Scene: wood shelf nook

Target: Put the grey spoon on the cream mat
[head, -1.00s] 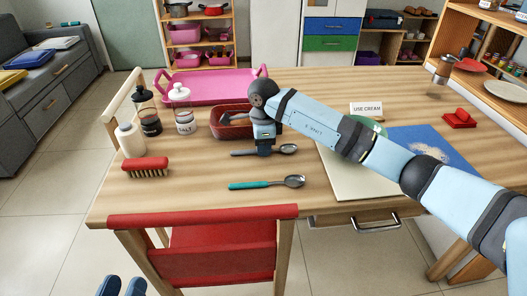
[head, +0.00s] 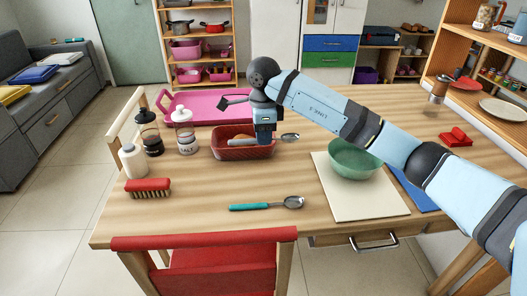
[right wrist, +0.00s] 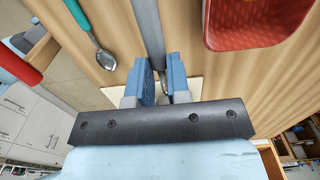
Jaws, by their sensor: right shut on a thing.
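The grey spoon (head: 290,137) is held by my right gripper (head: 264,140), level and above the table, overlapping the red basket in the head view. In the right wrist view its grey handle (right wrist: 149,30) runs between the two blue fingers of the gripper (right wrist: 160,80), which are shut on it. The cream mat (head: 362,201) lies flat on the table, right of the gripper and nearer the front edge. A green bowl (head: 353,160) stands on its back part; the front part is bare. My left gripper is not in view.
A teal-handled spoon (head: 250,207) lies left of the mat; it also shows in the right wrist view (right wrist: 94,35). The red basket (head: 243,154) is behind it. A blue mat (head: 412,192) adjoins the cream mat. Jars and a red brush (head: 148,186) stand left.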

